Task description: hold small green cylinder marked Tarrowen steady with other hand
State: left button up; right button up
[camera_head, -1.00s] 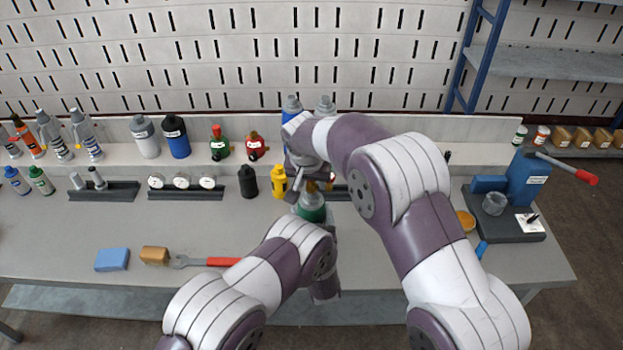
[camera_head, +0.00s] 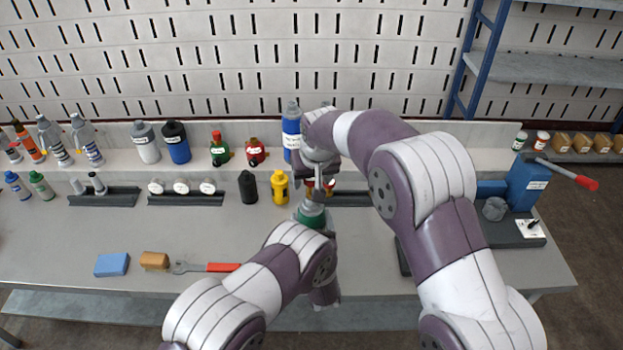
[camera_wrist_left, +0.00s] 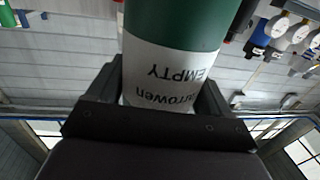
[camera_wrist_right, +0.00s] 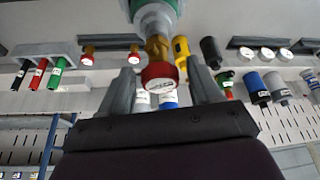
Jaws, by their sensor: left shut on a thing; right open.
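The small green cylinder (camera_head: 311,214) stands at the middle of the bench, partly hidden by my arms in the head view. In the left wrist view, its white label (camera_wrist_left: 165,60) reads "Tarrowen EMPTY". My left gripper (camera_wrist_left: 165,88) is shut on the cylinder's body at that label; my forearm hides this grip in the head view. In the right wrist view, a brass valve with a red knob (camera_wrist_right: 158,73) sits on the cylinder's grey neck. My right gripper (camera_wrist_right: 162,85) is open, its fingers either side of the knob with gaps showing. Contact is not visible.
A yellow cylinder (camera_head: 279,187) and a black one (camera_head: 248,187) stand close to the left. Behind are a blue cylinder (camera_head: 291,130) and red and green regulators on a ledge. A wrench (camera_head: 205,267), blue block and tan block lie in front. A blue press (camera_head: 530,180) is at right.

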jog(key=shift+n, duration=0.7)
jog(key=n+y, duration=0.1)
jog(key=n, duration=0.1)
jog(key=shift+n+g, duration=0.3)
jog(key=shift+n, duration=0.1)
jog(key=n+y, duration=0.1)
jog(key=n, duration=0.2)
jog(key=shift+g, duration=0.4)
jog(key=shift+f, duration=0.1)
jog(key=shift+f, duration=1.15)
